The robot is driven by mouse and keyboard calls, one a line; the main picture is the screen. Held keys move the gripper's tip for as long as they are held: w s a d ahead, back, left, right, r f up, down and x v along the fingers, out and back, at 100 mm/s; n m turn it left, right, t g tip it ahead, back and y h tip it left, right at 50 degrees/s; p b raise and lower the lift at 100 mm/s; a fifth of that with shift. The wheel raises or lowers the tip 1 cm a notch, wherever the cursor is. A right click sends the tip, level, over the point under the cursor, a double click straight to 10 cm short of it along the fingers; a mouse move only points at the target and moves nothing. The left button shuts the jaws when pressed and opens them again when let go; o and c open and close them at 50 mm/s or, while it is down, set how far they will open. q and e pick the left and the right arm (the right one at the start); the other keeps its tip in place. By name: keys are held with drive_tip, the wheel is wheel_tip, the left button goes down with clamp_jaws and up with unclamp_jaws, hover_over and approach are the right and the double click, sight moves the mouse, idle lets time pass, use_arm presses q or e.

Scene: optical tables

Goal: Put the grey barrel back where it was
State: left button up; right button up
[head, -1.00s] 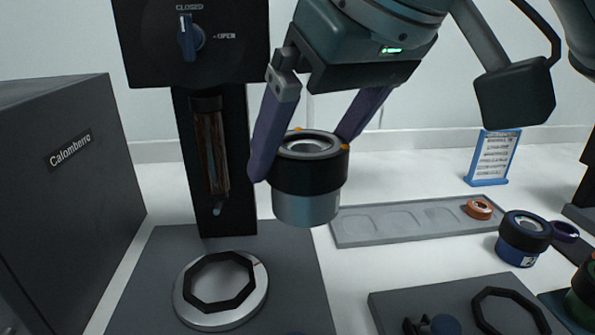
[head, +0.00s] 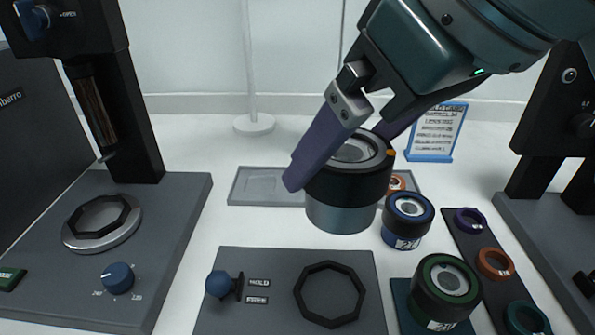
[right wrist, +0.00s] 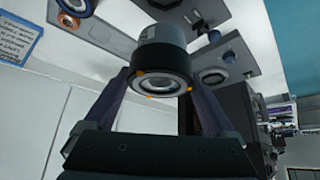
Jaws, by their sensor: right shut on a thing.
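The grey barrel (head: 340,214), with a black upper collar and a lens in its top, is held upright in the air by my right gripper (head: 345,160). The purple fingers are shut on its black collar. In the right wrist view the barrel (right wrist: 161,55) sits between the two fingers of the gripper (right wrist: 160,85). In the head view the barrel is above and behind a grey plate (head: 265,315) with a black octagonal ring (head: 330,294). A round metal seat (head: 101,223) with an octagonal opening is on the stand base at left. My left gripper is not in view.
A blue-banded barrel (head: 408,220) and a green-banded barrel (head: 444,290) stand to the right. A strip (head: 461,228) holds purple, orange and teal rings. A shallow grey tray (head: 262,186) lies behind, near a sign (head: 436,132). A knob (head: 118,278) is on the stand base.

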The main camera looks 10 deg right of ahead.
wheel_tip(320, 180, down, 14)
drive_tip(key=b, duration=0.3)
drive_tip(key=shift+f, duration=0.1)
drive_tip(key=shift+f, duration=0.2)
drive_tip(key=o, duration=1.4)
drive_tip(key=shift+c, duration=0.2)
